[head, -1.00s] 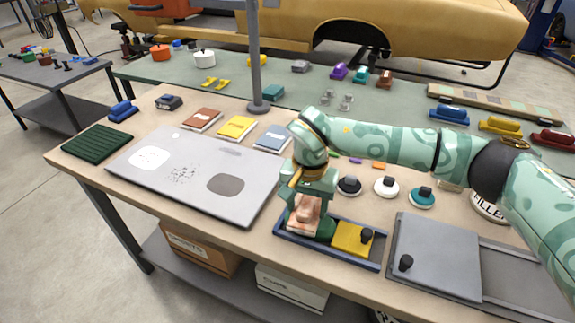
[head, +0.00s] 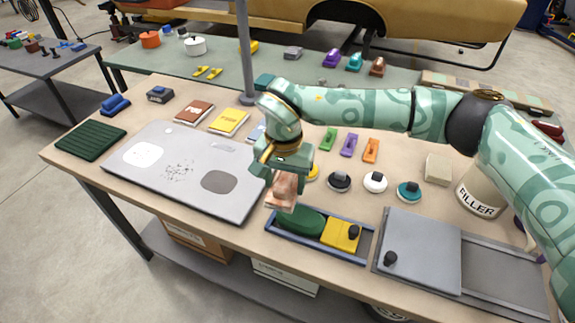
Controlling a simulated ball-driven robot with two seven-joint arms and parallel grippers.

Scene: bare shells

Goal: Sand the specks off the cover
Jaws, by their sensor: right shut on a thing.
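The cover is a light grey flat panel (head: 150,177) lying on the near table at left. It carries a cluster of dark specks (head: 179,171) between a white patch (head: 143,153) and a dark grey patch (head: 221,182). My right gripper (head: 284,172) is shut on a copper-pink block (head: 283,192), just right of the panel and by the left end of a blue tray (head: 318,245). The block looks raised above the table; the gripper hides its top. My left gripper is not in view.
A post (head: 245,55) rises behind the panel. A ribbed green pad (head: 90,141) lies at far left.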

